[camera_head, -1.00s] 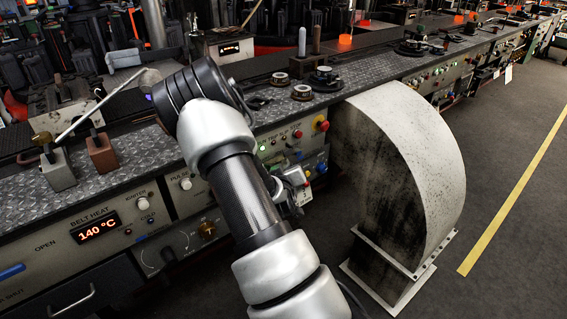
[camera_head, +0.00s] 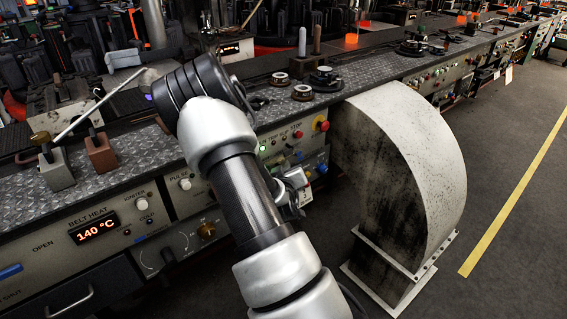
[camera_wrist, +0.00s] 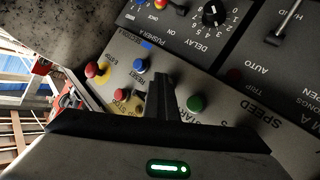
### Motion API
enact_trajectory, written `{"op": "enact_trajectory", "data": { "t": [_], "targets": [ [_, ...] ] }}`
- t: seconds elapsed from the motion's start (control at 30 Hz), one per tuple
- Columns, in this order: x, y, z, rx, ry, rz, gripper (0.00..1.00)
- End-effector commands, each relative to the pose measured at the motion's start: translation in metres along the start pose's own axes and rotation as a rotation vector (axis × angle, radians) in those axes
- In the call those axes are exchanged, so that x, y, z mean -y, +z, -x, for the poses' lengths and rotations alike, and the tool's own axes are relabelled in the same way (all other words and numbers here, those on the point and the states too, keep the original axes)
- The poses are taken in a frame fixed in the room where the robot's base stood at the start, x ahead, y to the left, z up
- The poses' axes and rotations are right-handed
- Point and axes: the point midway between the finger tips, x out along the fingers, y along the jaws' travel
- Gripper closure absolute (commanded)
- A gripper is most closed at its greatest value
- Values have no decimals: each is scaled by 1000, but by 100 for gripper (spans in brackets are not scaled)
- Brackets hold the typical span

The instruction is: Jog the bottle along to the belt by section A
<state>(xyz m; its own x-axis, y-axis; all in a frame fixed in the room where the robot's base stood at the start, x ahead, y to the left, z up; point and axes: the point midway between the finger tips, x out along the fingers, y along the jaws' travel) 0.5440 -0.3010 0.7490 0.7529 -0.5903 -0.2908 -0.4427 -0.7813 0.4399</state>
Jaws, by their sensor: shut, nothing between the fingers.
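In the wrist view my gripper (camera_wrist: 160,80) is shut and empty, its dark fingers over a grey control panel (camera_wrist: 195,75). A green button (camera_wrist: 195,103) is just right of the fingers. A blue button (camera_wrist: 140,66), a small red button (camera_wrist: 120,95) and a red mushroom button on a yellow base (camera_wrist: 95,70) are to the left. I cannot tell whether the fingertips touch the panel. The panel lettering is upside down; "PUSHER A" is partly readable. In the head view my gripper (camera_head: 293,189) is partly behind my arm, at the panel under the bench. I cannot pick out the bottle with certainty; orange glowing pieces (camera_head: 352,41) show at the back.
A large curved grey duct (camera_head: 430,155) stands right of my arm, close to the panel. The metal bench top (camera_head: 140,150) carries blocks and round fittings. A delay knob (camera_wrist: 211,14) and a lever (camera_wrist: 285,25) are near my gripper. The floor on the right is clear.

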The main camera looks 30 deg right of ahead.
Motion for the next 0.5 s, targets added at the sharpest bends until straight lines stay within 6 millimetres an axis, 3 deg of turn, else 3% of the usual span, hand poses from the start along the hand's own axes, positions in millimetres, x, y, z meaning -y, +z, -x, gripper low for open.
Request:
{"op": "enact_trajectory", "data": {
  "t": [0.5],
  "targets": [
    [-26,26,34,7,5,-1,100]
  ]
}}
